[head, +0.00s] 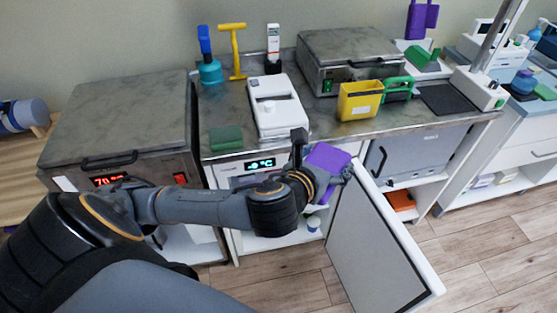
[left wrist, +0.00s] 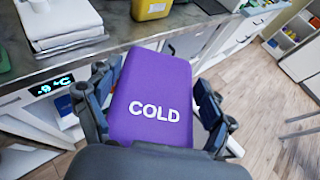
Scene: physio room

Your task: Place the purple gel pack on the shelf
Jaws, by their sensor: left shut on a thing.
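The purple gel pack (head: 326,157), marked COLD, shows large in the left wrist view (left wrist: 155,78). My left gripper (left wrist: 150,105) is shut on it, with one finger along each side. In the head view the gripper (head: 335,172) holds the pack in front of the counter, above an open white door (head: 375,240). Behind my arm is a cold cabinet with a -9 °C display (head: 261,164); its inside is mostly hidden by the arm. A white lower shelf (head: 270,241) shows under the arm. My right gripper is not in view.
Another heater (head: 120,115) stands at left. The wooden floor (head: 480,260) is clear at right.

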